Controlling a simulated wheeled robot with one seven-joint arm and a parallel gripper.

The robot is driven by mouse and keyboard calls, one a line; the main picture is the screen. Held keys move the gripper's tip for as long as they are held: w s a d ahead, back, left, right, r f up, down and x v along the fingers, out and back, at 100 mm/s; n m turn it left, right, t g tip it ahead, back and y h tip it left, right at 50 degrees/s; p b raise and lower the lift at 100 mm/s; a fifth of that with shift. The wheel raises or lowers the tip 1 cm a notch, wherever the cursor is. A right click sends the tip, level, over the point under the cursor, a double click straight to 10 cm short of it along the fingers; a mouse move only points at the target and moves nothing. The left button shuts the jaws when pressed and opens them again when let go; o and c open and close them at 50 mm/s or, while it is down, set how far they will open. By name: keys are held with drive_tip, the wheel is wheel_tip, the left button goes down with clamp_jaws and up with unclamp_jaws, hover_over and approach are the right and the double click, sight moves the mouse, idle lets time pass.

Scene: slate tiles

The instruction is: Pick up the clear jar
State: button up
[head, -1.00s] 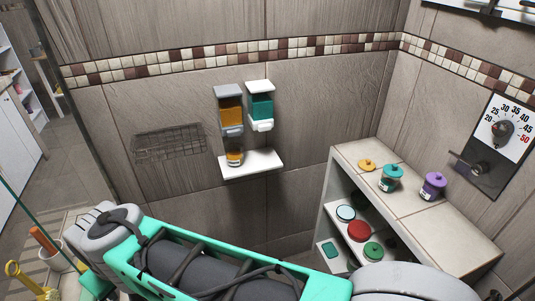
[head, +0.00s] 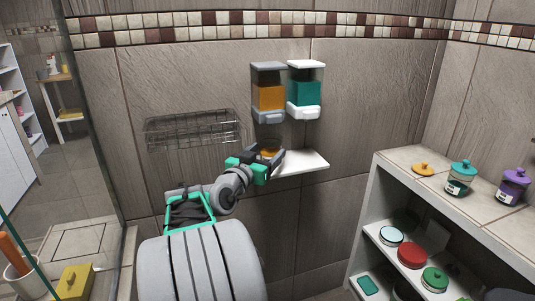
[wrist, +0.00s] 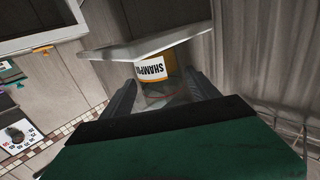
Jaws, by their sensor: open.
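The clear jar (wrist: 153,70), with an orange and white label reading "SHAMP…", stands on the small white wall shelf (head: 312,162). In the wrist view it appears upside down, between and just beyond the fingers. In the head view only a little of its orange contents (head: 269,153) shows, because my gripper (head: 272,161) hides most of it. My gripper is open, with a finger on either side of the jar in the wrist view (wrist: 160,88). I cannot tell whether either finger touches it.
An orange dispenser (head: 269,96) and a teal dispenser (head: 304,92) hang just above the shelf. A wire basket (head: 192,129) is on the wall to the left.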

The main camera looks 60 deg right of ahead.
sight(266, 151)
drive_tip(key=d, duration=0.3)
drive_tip(key=shift+d, duration=0.2)
drive_tip(key=shift+r, duration=0.1)
drive_tip(key=c, duration=1.4)
